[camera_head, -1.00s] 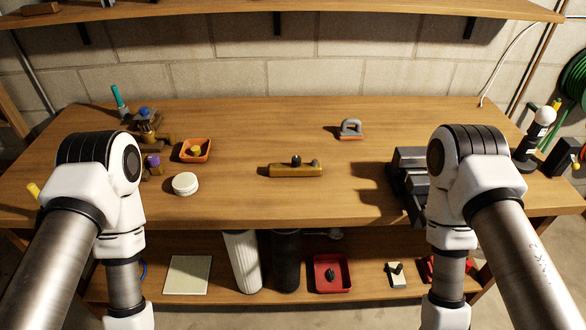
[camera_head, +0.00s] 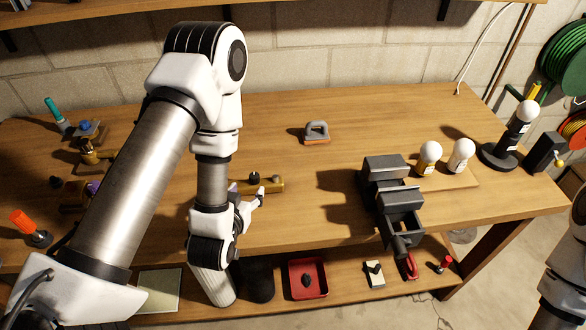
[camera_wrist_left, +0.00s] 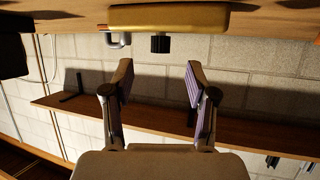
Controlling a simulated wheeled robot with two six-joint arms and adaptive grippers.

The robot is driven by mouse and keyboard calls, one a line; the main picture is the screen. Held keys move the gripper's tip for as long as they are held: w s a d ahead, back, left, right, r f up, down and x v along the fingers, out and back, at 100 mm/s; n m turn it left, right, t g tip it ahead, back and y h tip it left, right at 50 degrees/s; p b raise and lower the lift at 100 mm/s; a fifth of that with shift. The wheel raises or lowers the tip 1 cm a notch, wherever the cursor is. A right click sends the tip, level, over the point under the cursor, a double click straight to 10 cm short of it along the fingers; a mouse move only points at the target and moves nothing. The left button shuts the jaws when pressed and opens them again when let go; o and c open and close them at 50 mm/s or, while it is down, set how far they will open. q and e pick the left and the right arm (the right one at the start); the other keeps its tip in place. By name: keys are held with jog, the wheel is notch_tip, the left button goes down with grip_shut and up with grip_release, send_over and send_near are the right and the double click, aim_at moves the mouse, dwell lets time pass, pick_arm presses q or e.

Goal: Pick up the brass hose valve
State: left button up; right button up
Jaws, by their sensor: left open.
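A brass body with a black knob (camera_head: 270,186), which looks like the brass hose valve, lies lengthwise on the middle of the workbench. My left forearm and gripper partly hide its left end. It also shows in the left wrist view, where the brass body (camera_wrist_left: 167,17) is at the top with its black knob hanging below in the upside-down picture. My left gripper (camera_head: 247,197) is open and empty just in front of the valve, apart from it. In the left wrist view its two fingers (camera_wrist_left: 160,75) are spread and point toward the valve. My right gripper is out of view.
A grey-handled block (camera_head: 317,132) stands behind the valve. Other brass fittings (camera_head: 88,155) are at the left. A shelf underneath holds a red tray (camera_head: 296,290). Bench between valve and vise is clear.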

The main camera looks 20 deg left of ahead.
aim_at(253, 178)
pick_arm(q)
jog(key=shift+d+b+x, duration=0.2)
jog(key=shift+b+x, duration=0.4)
jog(key=shift+x, duration=0.35)
jog(key=shift+s+a+r+b, duration=0.15)
jog(key=shift+s+b, duration=0.05)
jog(key=shift+b, duration=1.05)
jog(key=shift+s+r, duration=0.15)
jog(key=shift+r, duration=0.15)
jog(key=p+x, duration=0.2)
jog(key=x, duration=0.4)
jog(key=shift+s+r, duration=0.1)
jog(key=shift+s, duration=0.05)
jog(key=c, duration=0.3)
grip_shut()
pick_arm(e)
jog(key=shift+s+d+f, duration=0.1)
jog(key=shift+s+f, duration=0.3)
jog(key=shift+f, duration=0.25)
